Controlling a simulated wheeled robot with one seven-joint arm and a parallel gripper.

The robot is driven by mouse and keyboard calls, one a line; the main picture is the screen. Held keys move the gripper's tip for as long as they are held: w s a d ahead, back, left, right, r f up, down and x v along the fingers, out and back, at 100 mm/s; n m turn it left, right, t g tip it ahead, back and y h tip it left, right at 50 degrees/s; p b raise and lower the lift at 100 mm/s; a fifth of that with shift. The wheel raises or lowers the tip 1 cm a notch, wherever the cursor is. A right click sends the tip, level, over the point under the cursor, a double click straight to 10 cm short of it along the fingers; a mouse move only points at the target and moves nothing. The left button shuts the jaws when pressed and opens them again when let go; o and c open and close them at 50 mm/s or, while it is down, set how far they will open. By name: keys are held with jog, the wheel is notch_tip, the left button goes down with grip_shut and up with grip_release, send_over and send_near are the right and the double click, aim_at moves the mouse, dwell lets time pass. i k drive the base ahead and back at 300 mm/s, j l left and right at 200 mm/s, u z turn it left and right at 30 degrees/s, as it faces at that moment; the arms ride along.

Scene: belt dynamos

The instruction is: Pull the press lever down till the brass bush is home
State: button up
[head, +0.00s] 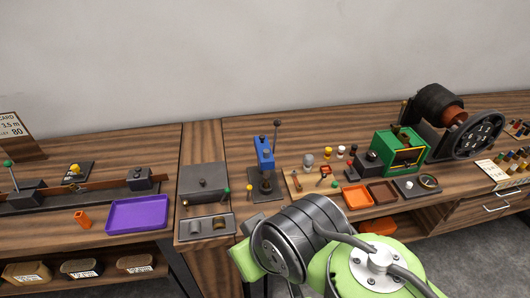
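The blue press (264,155) stands on a dark base plate (260,197) near the middle of the bench. Its press lever (276,138) is a thin rod at the right side, standing nearly upright with a dark knob at the top. A dark ram and seat are below the blue head. The brass bush is too small to make out there. My arm fills the lower middle of the view, in front of the bench. My gripper does not show, so its hold cannot be seen.
Left of the press are a grey box (203,180) and a grey tray (207,227) with small parts. A yellow-knobbed pin (250,189) stands close by. To the right are small pots, orange tray (357,196), green machine (400,150) and large wheel (478,135). A purple tray (138,214) lies left.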

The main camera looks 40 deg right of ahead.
aim_at(277, 123)
jog(key=i+j+u, duration=0.15)
jog(key=u, duration=0.2)
jog(key=i+j+u, duration=0.15)
jog(key=u, duration=0.15)
